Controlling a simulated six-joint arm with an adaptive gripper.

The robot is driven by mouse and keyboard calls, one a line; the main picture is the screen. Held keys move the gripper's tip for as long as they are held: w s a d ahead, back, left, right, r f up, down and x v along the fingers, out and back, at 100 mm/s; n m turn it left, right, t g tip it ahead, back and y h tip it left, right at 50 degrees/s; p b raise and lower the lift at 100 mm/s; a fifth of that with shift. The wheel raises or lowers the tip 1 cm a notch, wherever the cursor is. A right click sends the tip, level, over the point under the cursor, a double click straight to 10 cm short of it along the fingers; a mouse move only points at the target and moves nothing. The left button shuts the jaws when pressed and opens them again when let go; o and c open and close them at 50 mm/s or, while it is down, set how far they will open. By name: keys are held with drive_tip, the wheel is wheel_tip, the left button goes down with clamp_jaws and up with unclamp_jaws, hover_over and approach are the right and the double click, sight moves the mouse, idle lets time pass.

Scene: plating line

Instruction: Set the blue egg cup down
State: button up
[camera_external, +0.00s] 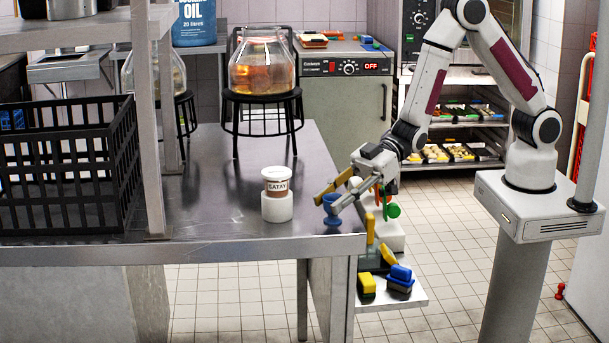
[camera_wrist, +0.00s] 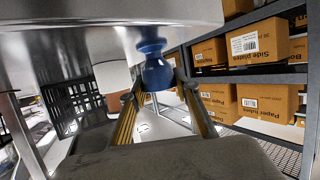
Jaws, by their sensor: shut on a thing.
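The blue egg cup (camera_external: 332,212) is at the right end of the steel table (camera_external: 232,222), near its front corner. My gripper (camera_external: 338,201) is shut on it, with one finger on each side. In the wrist view, which is upside down, the egg cup (camera_wrist: 156,72) shows between the fingertips (camera_wrist: 158,92). Its foot is at or very close to the steel surface (camera_wrist: 60,12); I cannot tell whether it touches. The cup looks upright, and the fingers hide part of it.
A black crate (camera_external: 70,165) and a glass jar (camera_external: 262,62) on a black stand (camera_external: 262,97) are farther left and back. A low shelf (camera_external: 415,296) with coloured items lies beyond the table's right edge.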

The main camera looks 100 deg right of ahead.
drive_tip(key=shift+r, duration=0.1)
wheel_tip(320, 180, up, 10)
idle(0.8)
idle(0.6)
drive_tip(key=shift+r, duration=2.55)
drive_tip(key=w+d+m+t+h, duration=0.1)
drive_tip(key=w+d+m+h, duration=0.1)
drive_tip(key=w+d, duration=0.85)
drive_tip(key=w+d+m+t+h, duration=0.1)
drive_tip(key=w+d+m+h, duration=0.15)
drive_tip(key=w+d, duration=0.7)
drive_tip(key=shift+f, duration=2.5)
drive_tip(key=shift+f, duration=3.1)
